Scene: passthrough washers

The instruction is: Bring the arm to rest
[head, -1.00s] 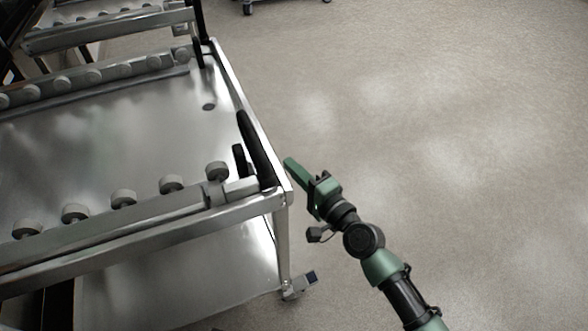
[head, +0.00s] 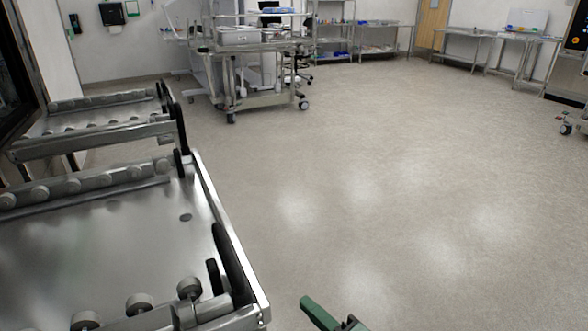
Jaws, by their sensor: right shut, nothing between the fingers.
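My right gripper (head: 322,314) shows only in part at the bottom edge of the head view. Its green fingers are together and hold nothing. The rest of my right arm is out of the picture below. The gripper is over the floor, just right of the near corner of the steel roller table, and apart from it. My left gripper is not in view.
The steel roller table (head: 100,240) with grey rollers and a black handle fills the lower left. Another roller rack (head: 95,135) is behind it. A wheeled cart (head: 265,98) stands far back. The floor (head: 400,200) to the right is clear.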

